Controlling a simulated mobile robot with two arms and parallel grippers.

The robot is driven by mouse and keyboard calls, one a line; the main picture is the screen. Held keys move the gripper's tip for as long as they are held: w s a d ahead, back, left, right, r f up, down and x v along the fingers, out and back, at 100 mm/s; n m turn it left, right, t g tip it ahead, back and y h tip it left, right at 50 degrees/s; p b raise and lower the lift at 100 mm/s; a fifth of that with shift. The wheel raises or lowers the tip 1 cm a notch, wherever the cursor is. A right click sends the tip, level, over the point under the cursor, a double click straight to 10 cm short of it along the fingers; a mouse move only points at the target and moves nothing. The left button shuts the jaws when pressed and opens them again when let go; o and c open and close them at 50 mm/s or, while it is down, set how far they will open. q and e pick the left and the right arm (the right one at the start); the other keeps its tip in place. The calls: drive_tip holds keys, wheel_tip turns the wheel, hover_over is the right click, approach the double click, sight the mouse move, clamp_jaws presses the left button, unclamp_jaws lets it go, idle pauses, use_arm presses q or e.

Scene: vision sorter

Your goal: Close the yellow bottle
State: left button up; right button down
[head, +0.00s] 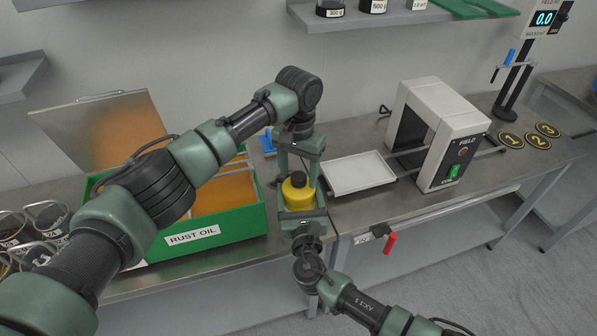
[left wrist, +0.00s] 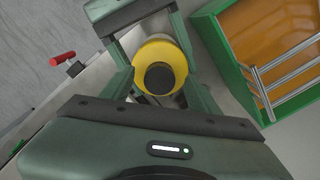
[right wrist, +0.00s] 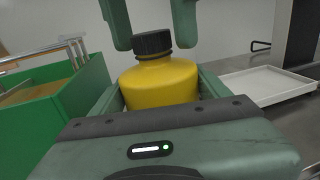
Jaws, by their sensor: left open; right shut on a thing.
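The yellow bottle (head: 297,194) stands upright at the table's front, between the green bin and the white tray. Its black cap (right wrist: 152,43) sits on the neck in the right wrist view; I cannot tell how tight it is. My right gripper (right wrist: 160,95) is shut on the bottle's body from the front. My left gripper (head: 298,165) points down from above, open. Its fingers lie on either side of the cap, apart from it in the right wrist view. The left wrist view looks down on the cap (left wrist: 159,77) and the yellow shoulder (left wrist: 158,52).
The green bin (head: 217,233) labelled RUST OIL stands left of the bottle. A white tray (head: 357,173) lies to the right, before a white machine (head: 436,130). A red handle (head: 390,243) sticks out at the table's front edge.

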sight(301, 205)
use_arm(q)
wheel_tip(301, 205, up, 12)
idle(0.5)
use_arm(e)
unclamp_jaws()
use_arm(q)
drive_tip(key=shift+f+b, duration=0.5)
use_arm(e)
drive_tip(key=shift+s+d, duration=0.25)
drive_tip(key=shift+s, duration=1.7)
drive_tip(key=shift+s+d, duration=0.2)
drive_tip(key=shift+s, duration=1.7)
